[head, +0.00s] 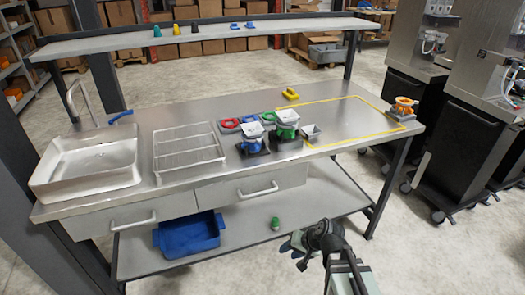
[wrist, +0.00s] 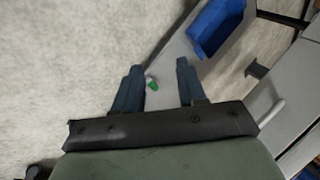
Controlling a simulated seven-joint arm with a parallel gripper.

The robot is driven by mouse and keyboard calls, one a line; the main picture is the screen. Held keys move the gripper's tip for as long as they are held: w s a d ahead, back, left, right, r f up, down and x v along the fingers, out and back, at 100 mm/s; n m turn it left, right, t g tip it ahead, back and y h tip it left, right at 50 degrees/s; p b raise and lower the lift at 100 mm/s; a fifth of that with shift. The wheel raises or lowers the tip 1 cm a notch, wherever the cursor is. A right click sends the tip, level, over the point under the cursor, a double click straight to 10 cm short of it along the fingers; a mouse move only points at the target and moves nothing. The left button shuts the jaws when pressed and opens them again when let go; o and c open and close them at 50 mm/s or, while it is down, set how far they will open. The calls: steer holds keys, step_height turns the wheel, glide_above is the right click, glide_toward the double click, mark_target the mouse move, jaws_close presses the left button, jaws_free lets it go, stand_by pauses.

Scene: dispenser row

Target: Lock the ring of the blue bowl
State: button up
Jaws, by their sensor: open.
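A blue bowl piece (head: 252,134) stands on a dark base on the steel table, left of a similar green one (head: 287,122). A grey square part sits on top of each. Whether the blue one has its ring, and how that ring sits, is too small to tell. My gripper (head: 290,243) is in front of the table, low beside the lower shelf, well away from the blue bowl. In the wrist view my gripper (wrist: 160,82) is open and empty. A small green cone (wrist: 153,86) shows beyond and between its fingers.
The green cone (head: 275,223) stands on the lower shelf (head: 240,222), near a blue bin (head: 188,235). A wire rack (head: 188,150) and a sink (head: 87,165) are left. The yellow-outlined area (head: 350,118) is mostly clear.

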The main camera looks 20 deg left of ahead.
mark_target(260, 142)
steer(key=w+a+r+m+t+y, duration=0.1)
steer(key=w+a+r+m+y, duration=0.15)
steer(key=a+r, duration=0.4)
steer(key=w+a+r+m+t+y, duration=0.2)
steer(key=a+r+m+y, duration=0.15)
steer(key=r, duration=0.65)
steer(key=w+d+r+m+t+y, duration=0.1)
steer(key=w+r+m+t, duration=0.3)
steer(key=m, duration=0.7)
steer(key=w+d+r+m+t+y, duration=0.1)
steer(key=w+r+m+t, duration=0.3)
steer(key=m, duration=0.6)
steer(key=shift+g, duration=0.5)
steer(key=x, duration=0.9)
steer(key=s+r+x, duration=0.1)
steer(key=x, duration=0.3)
steer(key=shift+w+a, duration=0.25)
steer(key=shift+a, duration=0.35)
steer(key=shift+c, duration=0.4)
jaws_close()
